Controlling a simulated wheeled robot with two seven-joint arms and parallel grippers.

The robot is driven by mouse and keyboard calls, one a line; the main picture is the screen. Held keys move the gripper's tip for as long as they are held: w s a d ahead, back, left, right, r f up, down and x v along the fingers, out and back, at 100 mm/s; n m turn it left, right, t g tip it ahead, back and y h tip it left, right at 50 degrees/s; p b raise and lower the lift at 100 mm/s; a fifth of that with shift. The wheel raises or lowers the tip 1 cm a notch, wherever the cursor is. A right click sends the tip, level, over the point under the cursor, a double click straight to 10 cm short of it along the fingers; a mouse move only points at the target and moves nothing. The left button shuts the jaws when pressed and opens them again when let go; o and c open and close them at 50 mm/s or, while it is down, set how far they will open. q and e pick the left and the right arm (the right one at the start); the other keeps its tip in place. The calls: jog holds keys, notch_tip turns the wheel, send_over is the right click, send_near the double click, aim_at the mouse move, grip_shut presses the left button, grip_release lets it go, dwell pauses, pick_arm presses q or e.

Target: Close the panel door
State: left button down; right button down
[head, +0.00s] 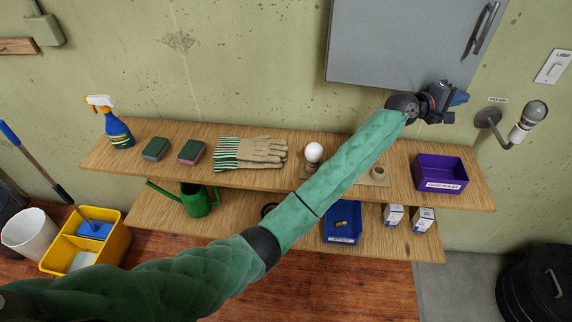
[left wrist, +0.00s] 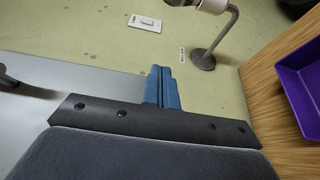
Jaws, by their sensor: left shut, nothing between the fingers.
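The grey panel door (head: 400,42) is on the wall at the top of the head view, with a dark bar handle (head: 482,28) near its right edge. Its top is cut off, and I cannot tell how far it stands from its frame. My left gripper (head: 459,98) is at the door's lower right corner, its blue fingers together, empty and pointing right. In the left wrist view the shut fingers (left wrist: 163,88) show past the grey door surface (left wrist: 85,82), with part of the handle (left wrist: 8,78) at the left edge. Contact cannot be told. My right gripper is out of view.
A wall lamp (head: 528,120) and a switch plate (head: 553,67) are right of the door. Below is a wooden shelf (head: 330,150) with a purple bin (head: 440,174), gloves (head: 250,153), a bulb (head: 313,152) and a spray bottle (head: 117,128). Bare wall lies between the gripper and the lamp.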

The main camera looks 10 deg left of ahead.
pick_arm(q)
jog(key=w, duration=0.3)
jog(key=shift+w+d+b, duration=0.1)
jog(key=shift+b, duration=0.25)
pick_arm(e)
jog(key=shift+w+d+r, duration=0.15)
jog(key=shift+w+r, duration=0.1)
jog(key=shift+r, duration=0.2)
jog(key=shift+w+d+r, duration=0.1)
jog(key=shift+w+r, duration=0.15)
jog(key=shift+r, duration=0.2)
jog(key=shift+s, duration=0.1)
